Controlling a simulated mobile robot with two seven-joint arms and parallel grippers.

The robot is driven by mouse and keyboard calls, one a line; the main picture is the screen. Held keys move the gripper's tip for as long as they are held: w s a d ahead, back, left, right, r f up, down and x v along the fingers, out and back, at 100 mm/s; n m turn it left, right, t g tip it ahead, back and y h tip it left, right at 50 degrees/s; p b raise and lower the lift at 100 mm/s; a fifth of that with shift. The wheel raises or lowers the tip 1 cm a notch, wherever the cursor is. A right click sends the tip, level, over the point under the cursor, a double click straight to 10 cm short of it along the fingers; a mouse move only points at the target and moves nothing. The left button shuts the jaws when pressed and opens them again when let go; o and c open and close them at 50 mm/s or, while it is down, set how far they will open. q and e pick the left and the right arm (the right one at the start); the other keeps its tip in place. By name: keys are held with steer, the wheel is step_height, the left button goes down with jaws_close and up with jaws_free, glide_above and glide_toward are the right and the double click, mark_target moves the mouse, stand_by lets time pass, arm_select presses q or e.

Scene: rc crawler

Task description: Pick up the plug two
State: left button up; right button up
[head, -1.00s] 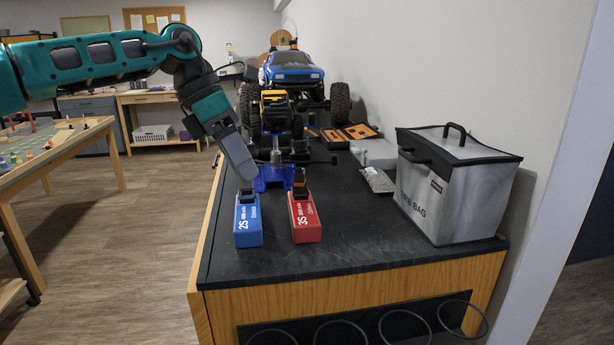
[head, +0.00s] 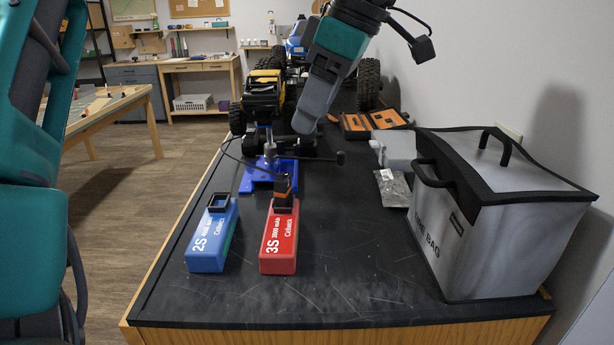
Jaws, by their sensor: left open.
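A red 3S battery (head: 280,238) lies on the black bench top, with a dark plug (head: 284,192) with an orange-brown part at its far end. A blue 2S battery (head: 212,240) lies to its left, with a dark square connector (head: 219,203) at its far end. I cannot tell from the picture which one is called plug two. My left gripper (head: 308,124) is open and points down above the bench, beyond the batteries and near the yellow-topped crawler (head: 263,92). It appears empty and partly hides the vehicles behind it.
A blue stand (head: 264,180) with a thin dark rod is just beyond the batteries. A grey bag (head: 490,215) with black trim fills the right side. A silver packet (head: 392,188) and an orange-black case (head: 370,122) lie farther back. The front bench top is clear.

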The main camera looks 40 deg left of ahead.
mark_target(283, 177)
arm_select(q)
steer(key=x, duration=0.7)
steer(key=shift+s+b, duration=0.3)
steer(key=shift+b, duration=0.1)
steer(key=shift+x, duration=2.85)
steer(key=c, duration=1.1)
